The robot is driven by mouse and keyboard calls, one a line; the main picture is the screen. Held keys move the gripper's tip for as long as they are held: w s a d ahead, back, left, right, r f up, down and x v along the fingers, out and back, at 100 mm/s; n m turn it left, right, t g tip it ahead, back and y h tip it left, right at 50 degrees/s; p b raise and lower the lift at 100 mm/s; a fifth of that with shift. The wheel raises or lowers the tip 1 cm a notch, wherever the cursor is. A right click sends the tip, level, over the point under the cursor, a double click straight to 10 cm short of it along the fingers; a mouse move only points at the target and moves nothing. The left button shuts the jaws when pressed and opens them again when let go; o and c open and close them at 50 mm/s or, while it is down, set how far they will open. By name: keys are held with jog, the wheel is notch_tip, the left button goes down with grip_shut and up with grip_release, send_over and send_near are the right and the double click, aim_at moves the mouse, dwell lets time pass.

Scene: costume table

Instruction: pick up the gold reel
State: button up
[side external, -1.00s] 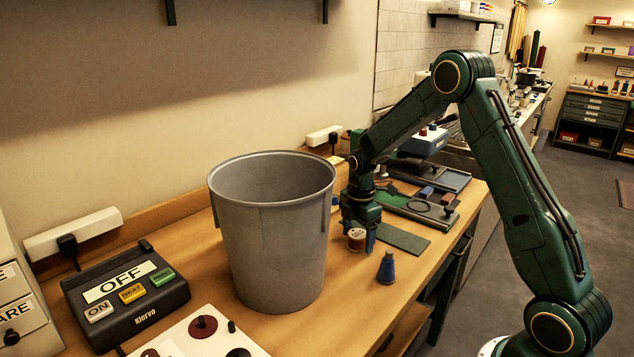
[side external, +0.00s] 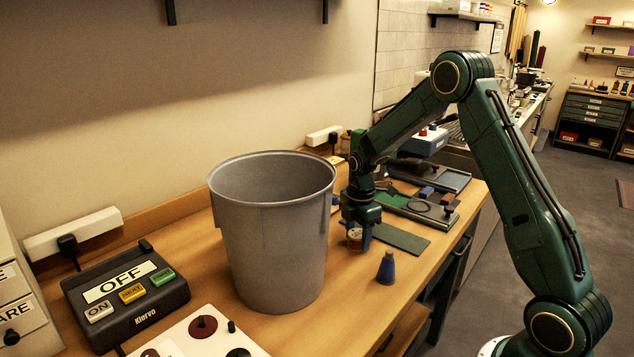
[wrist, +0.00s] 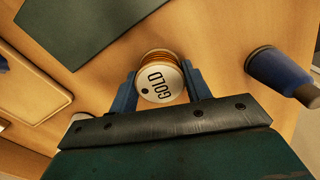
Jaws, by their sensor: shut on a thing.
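The gold reel (wrist: 160,84) has a pale round top marked GOLD and gold-coloured thread at its rim. It sits between the two blue fingers of my gripper (wrist: 158,88), which is shut on it. In the side external view the reel (side external: 354,238) shows low at the gripper (side external: 357,240), at or just above the wooden table; I cannot tell whether it touches the table.
A blue cone-shaped spool (side external: 387,268) stands close by; it also shows at right in the wrist view (wrist: 275,68). A tall grey bin (side external: 272,235) stands left of the gripper. A dark green mat (side external: 402,238) lies to the right. A control box (side external: 125,295) is at far left.

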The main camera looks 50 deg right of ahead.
aim_at(358, 233)
jog(key=shift+r, duration=0.15)
notch_tip(358, 233, up, 20)
dwell(0.7)
dwell(0.5)
